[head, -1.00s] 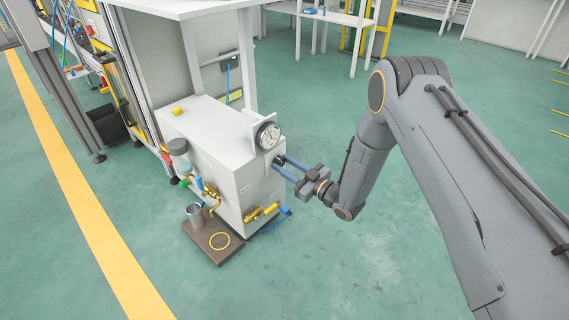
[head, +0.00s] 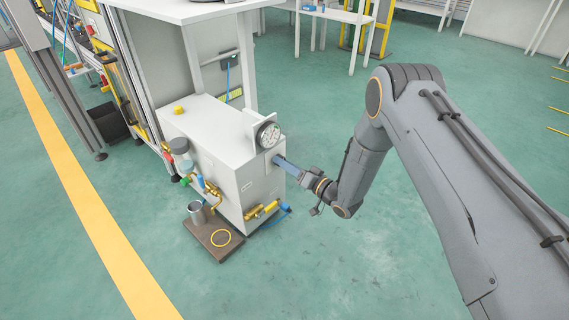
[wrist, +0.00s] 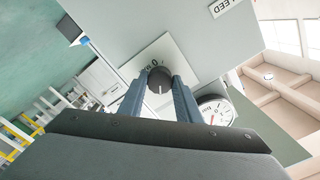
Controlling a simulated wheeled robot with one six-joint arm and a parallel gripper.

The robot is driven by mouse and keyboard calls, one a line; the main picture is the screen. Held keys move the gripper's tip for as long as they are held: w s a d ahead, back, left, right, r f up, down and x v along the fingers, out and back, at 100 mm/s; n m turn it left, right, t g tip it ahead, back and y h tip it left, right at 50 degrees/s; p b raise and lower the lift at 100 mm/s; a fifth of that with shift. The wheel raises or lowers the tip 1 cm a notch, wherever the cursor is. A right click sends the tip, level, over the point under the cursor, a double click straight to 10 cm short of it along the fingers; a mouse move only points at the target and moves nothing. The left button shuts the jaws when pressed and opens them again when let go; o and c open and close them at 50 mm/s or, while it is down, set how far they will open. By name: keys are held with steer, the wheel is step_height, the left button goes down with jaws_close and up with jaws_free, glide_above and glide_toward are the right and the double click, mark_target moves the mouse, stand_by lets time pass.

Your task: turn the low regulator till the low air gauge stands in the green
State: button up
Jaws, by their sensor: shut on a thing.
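The low air gauge (head: 268,134) is a round white dial on a bracket at the box's top edge in the head view. It also shows at the right of the wrist view (wrist: 217,111), too small and partly hidden to read its needle against the green. The regulator knob (wrist: 159,80) is dark and round with a pale mark, on a white plate (wrist: 168,55) on the box's face. My gripper (wrist: 160,90) is shut on the knob, one blue-grey finger on each side. In the head view my gripper (head: 281,161) hides the knob.
The white box (head: 210,135) carries brass fittings (head: 263,209) low on its front. Open green floor lies to the right.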

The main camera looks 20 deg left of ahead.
steer(key=shift+m, duration=1.1)
steer(key=o, duration=1.1)
steer(key=shift+c, duration=0.2)
steer(key=shift+d, duration=0.15)
steer(key=p+v, duration=0.2)
steer(key=v, duration=0.5)
steer(key=shift+s+d, duration=0.2)
steer(key=shift+d, duration=0.1)
